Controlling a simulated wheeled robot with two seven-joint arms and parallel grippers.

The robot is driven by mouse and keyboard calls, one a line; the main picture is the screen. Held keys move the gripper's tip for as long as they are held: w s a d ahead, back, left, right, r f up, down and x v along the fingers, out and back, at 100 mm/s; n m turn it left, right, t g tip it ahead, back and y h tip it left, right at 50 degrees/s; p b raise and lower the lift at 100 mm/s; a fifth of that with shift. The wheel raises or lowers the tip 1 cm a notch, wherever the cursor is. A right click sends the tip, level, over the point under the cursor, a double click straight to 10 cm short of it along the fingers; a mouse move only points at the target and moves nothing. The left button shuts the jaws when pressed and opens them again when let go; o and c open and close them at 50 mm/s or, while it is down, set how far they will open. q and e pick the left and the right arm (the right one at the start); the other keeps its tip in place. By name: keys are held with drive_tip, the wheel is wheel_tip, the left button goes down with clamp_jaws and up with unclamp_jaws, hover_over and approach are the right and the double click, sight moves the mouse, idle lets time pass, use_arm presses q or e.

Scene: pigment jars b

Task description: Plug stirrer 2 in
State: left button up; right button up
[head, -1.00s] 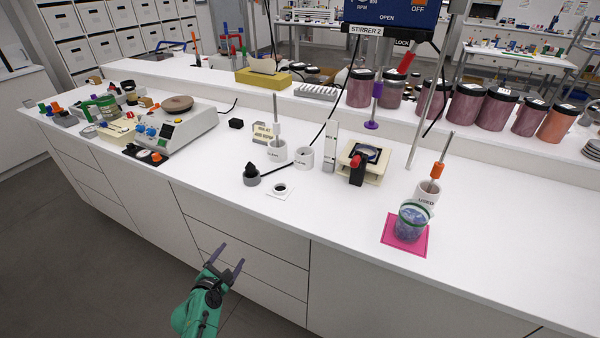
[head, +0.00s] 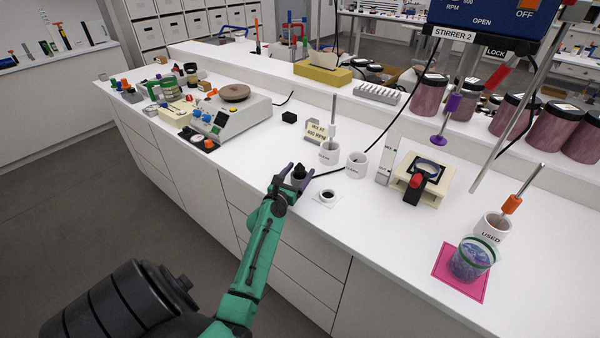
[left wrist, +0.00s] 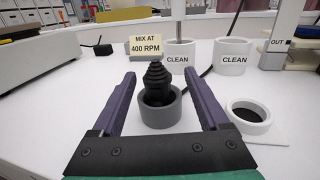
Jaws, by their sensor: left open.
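A black ribbed plug (left wrist: 157,78) stands upright in a round grey holder (left wrist: 160,112) in the left wrist view. In the head view the plug (head: 299,171) shows between my left fingers. My left gripper (head: 297,168) is open, one finger on each side of the plug, with gaps on both sides in the left wrist view. A round socket (head: 327,194) with a dark opening sits on a white plate to the right, and also shows in the left wrist view (left wrist: 249,112). The blue stirrer unit (head: 498,22), labelled STIRRER 2, is at the top right. My right gripper is not seen.
Two white cups marked CLEAN (head: 328,152) stand behind the plug, with a "MIX AT 400 RPM" card (left wrist: 145,46). A black cable (head: 384,128) runs behind them. A USED cup (head: 492,227) and a jar (head: 470,260) on a pink mat (head: 443,262) are at right.

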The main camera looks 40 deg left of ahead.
use_arm(q)
drive_tip(key=x, duration=0.4)
drive_tip(key=shift+w+a, duration=0.2)
drive_tip(key=shift+s, duration=0.1)
clamp_jaws()
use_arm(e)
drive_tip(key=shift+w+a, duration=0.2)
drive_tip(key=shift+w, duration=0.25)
use_arm(q)
drive_tip(key=shift+r, duration=0.1)
